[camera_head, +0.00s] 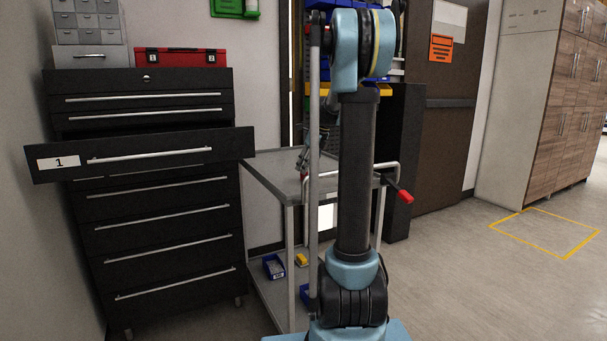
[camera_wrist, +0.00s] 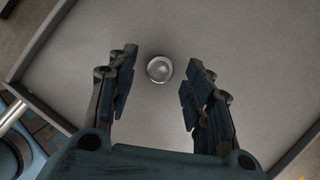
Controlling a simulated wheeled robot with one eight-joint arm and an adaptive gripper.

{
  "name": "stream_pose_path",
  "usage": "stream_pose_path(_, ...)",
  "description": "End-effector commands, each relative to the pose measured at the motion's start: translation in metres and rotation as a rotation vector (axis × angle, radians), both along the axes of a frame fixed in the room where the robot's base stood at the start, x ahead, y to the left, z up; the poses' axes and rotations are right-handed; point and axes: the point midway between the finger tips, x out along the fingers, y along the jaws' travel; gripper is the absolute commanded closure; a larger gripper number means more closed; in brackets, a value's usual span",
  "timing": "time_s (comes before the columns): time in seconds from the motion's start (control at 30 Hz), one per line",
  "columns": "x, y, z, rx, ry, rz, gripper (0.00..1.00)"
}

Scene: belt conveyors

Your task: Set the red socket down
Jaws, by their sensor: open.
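A small round silver-grey socket (camera_wrist: 159,69) rests on the grey cart top (camera_wrist: 225,30) in the wrist view. It shows a metallic grey, not red. My gripper (camera_wrist: 160,88) is open, with one finger on each side of the socket and a visible gap to both. The socket sits slightly beyond the fingertips' middle, and nothing is held. In the head view my gripper (camera_head: 308,160) shows small over the cart top (camera_head: 268,172), partly behind my arm. The socket cannot be made out there.
A black tool cabinet (camera_head: 160,215) stands left with its drawer labelled 1 (camera_head: 140,155) pulled out towards the cart. A red toolbox (camera_head: 180,58) sits on it. Floor at right is clear.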

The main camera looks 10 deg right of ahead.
Motion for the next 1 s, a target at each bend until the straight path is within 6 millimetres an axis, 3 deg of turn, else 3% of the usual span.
stream_pose_path(0.2,-0.011,-0.013,0.041,0.000,0.000,-0.001,0.54)
stream_pose_path(0.4,-0.019,-0.022,0.068,0.001,0.001,-0.002,0.54)
stream_pose_path(0.6,-0.022,-0.025,0.080,0.000,0.000,0.000,0.54)
stream_pose_path(1.0,-0.022,-0.026,0.081,0.000,0.000,0.000,0.54)
